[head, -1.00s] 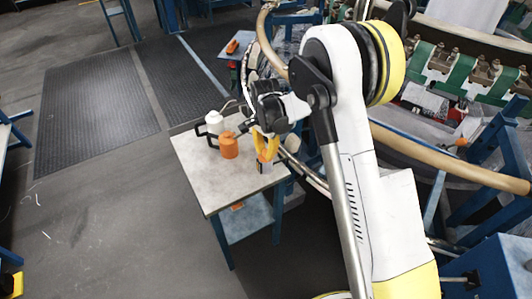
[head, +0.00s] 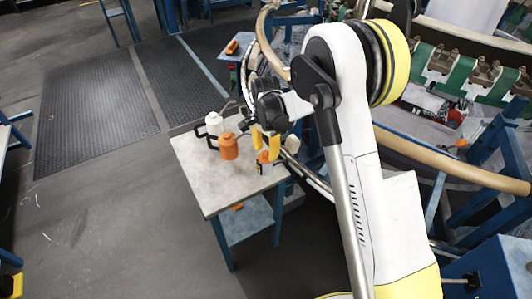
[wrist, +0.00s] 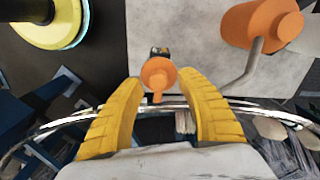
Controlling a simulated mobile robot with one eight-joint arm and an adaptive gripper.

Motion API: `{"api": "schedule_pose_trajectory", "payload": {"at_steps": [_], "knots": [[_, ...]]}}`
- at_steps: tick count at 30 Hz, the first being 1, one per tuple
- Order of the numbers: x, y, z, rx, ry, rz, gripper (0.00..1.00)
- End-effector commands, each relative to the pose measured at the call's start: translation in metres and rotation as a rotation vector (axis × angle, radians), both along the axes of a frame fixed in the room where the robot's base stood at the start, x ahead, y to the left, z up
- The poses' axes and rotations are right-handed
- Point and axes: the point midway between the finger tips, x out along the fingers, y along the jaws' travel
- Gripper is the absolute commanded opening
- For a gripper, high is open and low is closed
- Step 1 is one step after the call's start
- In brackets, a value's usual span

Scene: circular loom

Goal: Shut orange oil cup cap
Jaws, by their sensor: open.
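The small orange oil cup cap (head: 264,157) is at the right edge of a grey-topped table, above a small dark body (head: 260,168). In the wrist view, the cap (wrist: 158,74) shows as a round orange disc with a short tab toward me, and a dark part shows just behind it. My gripper (head: 265,150) is open, its yellow fingers pointing down over the cup. In the wrist view my gripper's (wrist: 158,82) fingertips stand left and right of the cap, with gaps on both sides. I cannot tell whether the cap sits fully shut.
On the grey table (head: 215,185), an orange oil can (head: 229,148) and a white can (head: 214,124) stand left of my gripper. The orange can (wrist: 262,24) and its spout are at upper right in the wrist view. The loom's curved rail (head: 450,165) lies to the right.

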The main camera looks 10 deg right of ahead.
Motion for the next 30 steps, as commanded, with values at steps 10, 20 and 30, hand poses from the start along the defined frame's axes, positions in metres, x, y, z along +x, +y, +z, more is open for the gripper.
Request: {"api": "schedule_pose_trajectory", "payload": {"at_steps": [10, 20, 30], "knots": [[0.000, -0.001, 0.075, -0.001, -0.001, -0.001, 0.44], [0.000, -0.001, 0.110, -0.001, -0.001, -0.001, 0.44], [0.000, -0.001, 0.110, -0.001, -0.001, -0.001, 0.44]]}}
